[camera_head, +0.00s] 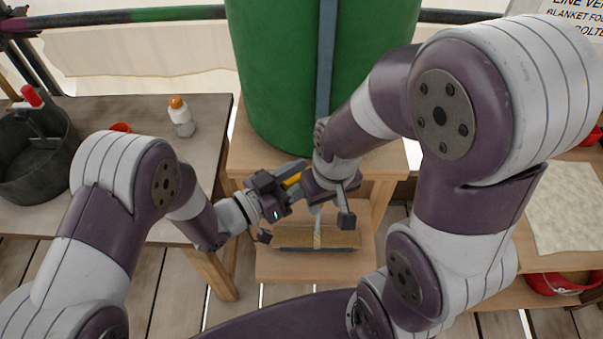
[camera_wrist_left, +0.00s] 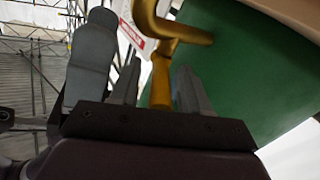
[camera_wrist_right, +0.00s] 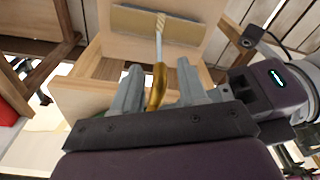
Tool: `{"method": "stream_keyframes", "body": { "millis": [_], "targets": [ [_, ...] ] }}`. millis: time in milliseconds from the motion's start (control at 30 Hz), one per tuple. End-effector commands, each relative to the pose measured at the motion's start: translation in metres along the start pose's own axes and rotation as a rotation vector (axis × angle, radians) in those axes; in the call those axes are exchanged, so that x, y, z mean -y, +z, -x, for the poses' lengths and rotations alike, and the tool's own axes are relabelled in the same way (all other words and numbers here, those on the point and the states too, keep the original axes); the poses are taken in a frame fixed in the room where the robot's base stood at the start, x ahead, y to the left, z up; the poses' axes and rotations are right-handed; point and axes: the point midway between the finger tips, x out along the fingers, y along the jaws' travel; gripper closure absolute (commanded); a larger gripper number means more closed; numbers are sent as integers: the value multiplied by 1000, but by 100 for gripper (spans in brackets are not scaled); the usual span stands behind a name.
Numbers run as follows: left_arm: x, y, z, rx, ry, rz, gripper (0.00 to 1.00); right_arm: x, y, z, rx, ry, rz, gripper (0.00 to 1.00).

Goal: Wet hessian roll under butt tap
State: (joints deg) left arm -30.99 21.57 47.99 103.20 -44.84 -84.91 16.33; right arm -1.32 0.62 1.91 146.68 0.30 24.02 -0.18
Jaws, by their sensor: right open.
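The green butt (camera_head: 322,60) stands on a wooden stand. Its brass tap (camera_wrist_right: 157,85) shows in the right wrist view and in the left wrist view (camera_wrist_left: 162,75); in the head view my grippers mostly hide it. A pale stream of water (camera_wrist_right: 159,45) runs from the spout onto the tan hessian roll (camera_head: 290,238), which lies across the lower step below; the roll also shows in the right wrist view (camera_wrist_right: 130,22). My right gripper (camera_head: 330,205) is open, its fingers on either side of the spout. My left gripper (camera_head: 283,188) looks open, fingers apart with brass between them.
A left bench (camera_head: 115,185) holds a dark bucket (camera_head: 30,160) and a white bottle with an orange cap (camera_head: 181,118). At right, a pale cloth (camera_head: 570,205) lies on another bench above a red container (camera_head: 550,284). My two grippers are very close together.

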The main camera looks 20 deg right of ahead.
Motion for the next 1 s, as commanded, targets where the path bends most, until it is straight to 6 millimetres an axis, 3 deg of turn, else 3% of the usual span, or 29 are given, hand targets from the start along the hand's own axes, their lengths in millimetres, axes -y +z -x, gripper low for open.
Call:
{"method": "stream_keyframes", "body": {
  "millis": [233,500,700,1000],
  "targets": [
    [1,1,16,2,-3,0,54,0,0,-2,0,0,0,57],
    [2,1,80,0,-6,1,54,0,1,-9,0,0,0,57],
    [2,1,115,-1,-5,0,54,0,1,-12,0,0,0,57],
    [0,0,127,0,0,1,54,0,1,-12,0,0,0,57]
  ]
}}
